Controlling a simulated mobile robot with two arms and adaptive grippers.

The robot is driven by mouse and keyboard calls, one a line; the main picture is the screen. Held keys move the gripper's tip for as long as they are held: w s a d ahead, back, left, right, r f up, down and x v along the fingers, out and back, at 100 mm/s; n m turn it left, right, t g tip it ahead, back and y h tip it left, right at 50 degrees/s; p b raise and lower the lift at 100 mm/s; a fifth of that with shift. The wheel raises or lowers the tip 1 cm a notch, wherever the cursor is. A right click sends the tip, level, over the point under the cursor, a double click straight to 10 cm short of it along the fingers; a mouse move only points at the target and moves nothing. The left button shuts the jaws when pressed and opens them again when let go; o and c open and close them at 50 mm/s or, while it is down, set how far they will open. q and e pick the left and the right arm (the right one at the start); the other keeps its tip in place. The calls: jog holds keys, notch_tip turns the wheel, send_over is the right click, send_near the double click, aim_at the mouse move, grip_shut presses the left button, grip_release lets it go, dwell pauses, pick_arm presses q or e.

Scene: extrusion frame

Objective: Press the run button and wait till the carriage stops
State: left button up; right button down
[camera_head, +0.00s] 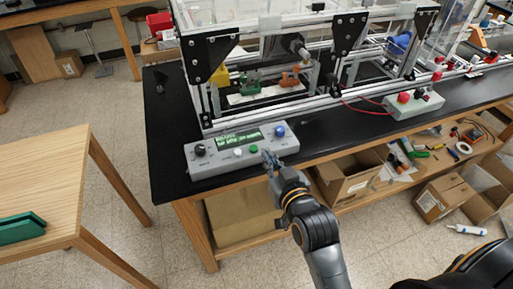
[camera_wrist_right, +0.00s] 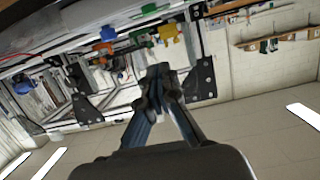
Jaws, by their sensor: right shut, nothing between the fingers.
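The grey control box (camera_head: 190,166) sits at the front edge of the black bench, with a lit green display (camera_head: 238,137). On it are a black knob (camera_head: 199,149), a white button (camera_head: 238,152), a green button (camera_head: 253,149) and a blue knob (camera_head: 279,131). I cannot read which button is marked run. My right gripper (camera_head: 268,158) is shut and empty, its tips at the box's front, just right of the green button; contact cannot be told. Its closed fingers (camera_wrist_right: 159,75) also show in the right wrist view. I cannot single out the carriage inside the extrusion frame (camera_head: 270,110). My left gripper is out of view.
A grey box with red buttons (camera_head: 414,103) stands farther right on the bench (camera_head: 165,150). Cardboard boxes (camera_head: 346,178) and tools lie on the shelf below. A wooden table (camera_head: 45,175) stands at left, with clear floor between it and the bench.

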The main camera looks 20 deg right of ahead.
jog(key=p, duration=0.2)
send_over(254, 149)
jog(key=s, duration=0.2)
notch_tip(254, 149, down, 2)
notch_tip(254, 149, down, 3)
jog(key=shift+w+f+p, duration=0.1)
jog(key=shift+f+p, duration=0.1)
jog(key=shift+p, duration=0.1)
jog(key=shift+f, duration=0.55)
